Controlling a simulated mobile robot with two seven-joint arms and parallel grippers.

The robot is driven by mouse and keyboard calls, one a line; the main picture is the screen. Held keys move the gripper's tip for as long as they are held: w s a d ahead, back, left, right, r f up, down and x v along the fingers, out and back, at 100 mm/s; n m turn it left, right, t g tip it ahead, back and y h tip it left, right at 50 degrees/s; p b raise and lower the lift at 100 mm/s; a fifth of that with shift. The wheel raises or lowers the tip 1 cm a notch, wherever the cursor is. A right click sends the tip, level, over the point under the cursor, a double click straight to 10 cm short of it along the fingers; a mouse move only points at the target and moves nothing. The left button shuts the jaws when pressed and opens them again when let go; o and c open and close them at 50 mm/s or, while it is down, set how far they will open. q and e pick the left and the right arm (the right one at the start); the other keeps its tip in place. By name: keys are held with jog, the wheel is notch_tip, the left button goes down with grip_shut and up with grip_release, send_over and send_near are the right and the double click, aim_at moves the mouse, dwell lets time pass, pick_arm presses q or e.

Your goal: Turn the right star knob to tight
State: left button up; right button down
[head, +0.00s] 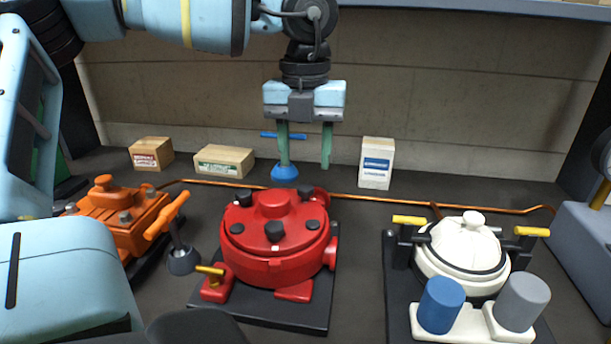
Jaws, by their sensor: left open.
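A red round housing (272,262) stands on a dark base plate in the middle of the bench. I cannot tell which is the right star knob, or any tight mark. My left gripper (305,166) points down above and behind the red housing. My right gripper is not in view.
A blue bar (269,135) and blue dome (284,173) show behind or at the left finger. An orange machine (115,222) stands left, a white lidded unit (462,254) right with blue (441,305) and grey (521,302) cylinders. Boxes and a copper pipe lie behind.

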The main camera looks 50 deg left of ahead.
aim_at(305, 187)
pick_arm(q)
jog(key=shift+f, duration=2.45)
jog(key=c, duration=1)
